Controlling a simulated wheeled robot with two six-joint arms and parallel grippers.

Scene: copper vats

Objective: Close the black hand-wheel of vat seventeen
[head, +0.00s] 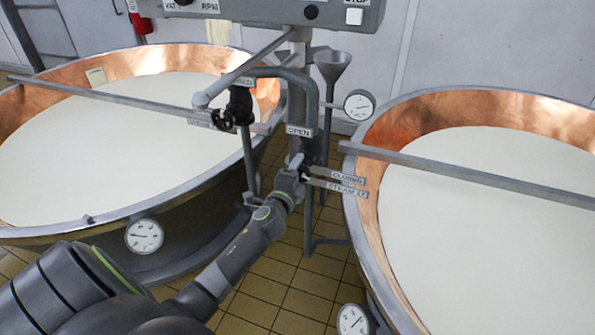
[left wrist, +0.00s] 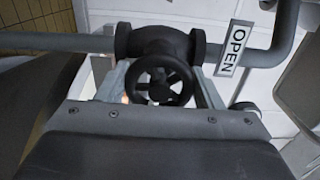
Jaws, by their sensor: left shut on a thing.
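A black hand-wheel (left wrist: 160,84) on a dark valve body (left wrist: 160,42) fills the middle of the left wrist view. My left gripper (left wrist: 158,92) is shut on this wheel, with a finger on each side of it. In the head view my left gripper (head: 301,174) is at the pipe stand between the two vats, beside the tag STEAM 17 (head: 347,189) and the tag CLOSED (head: 347,176). There my gripper mostly hides the wheel. An OPEN tag (head: 299,131) hangs just above; it also shows in the left wrist view (left wrist: 235,48). My right gripper is out of view.
A second black hand-wheel (head: 222,120) sits on the pipe by the left copper vat (head: 100,68). The right copper vat (head: 470,103) holds white liquid and has a bar (head: 470,174) across it.

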